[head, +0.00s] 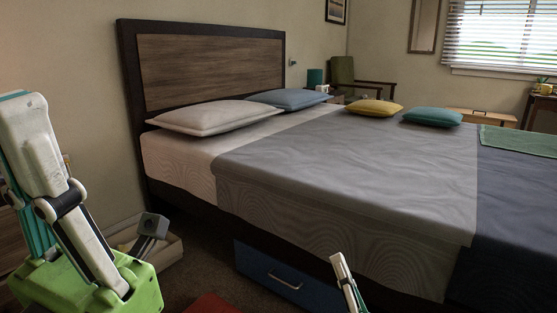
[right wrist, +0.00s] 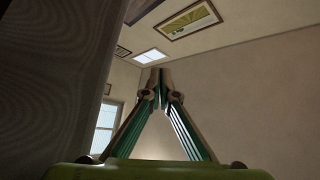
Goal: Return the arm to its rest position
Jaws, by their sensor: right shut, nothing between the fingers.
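My right gripper (head: 344,268) shows at the bottom centre of the head view, its pale and teal fingers pointing up beside the bed. In the right wrist view my right gripper (right wrist: 160,90) is shut, its fingertips together with nothing between them. My left gripper (head: 90,172) is large at the lower left of the head view. Its green housing is near the bottom edge, and its fingers are spread apart and look empty. The rest of both arms is out of the head view.
A large bed (head: 350,165) fills the middle and right, with several pillows and a green cloth (head: 520,140). A blue drawer box (head: 268,275) sits under its near side. A pale tray-like box (head: 165,250) lies on the floor by my left gripper. Dark floor shows between them.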

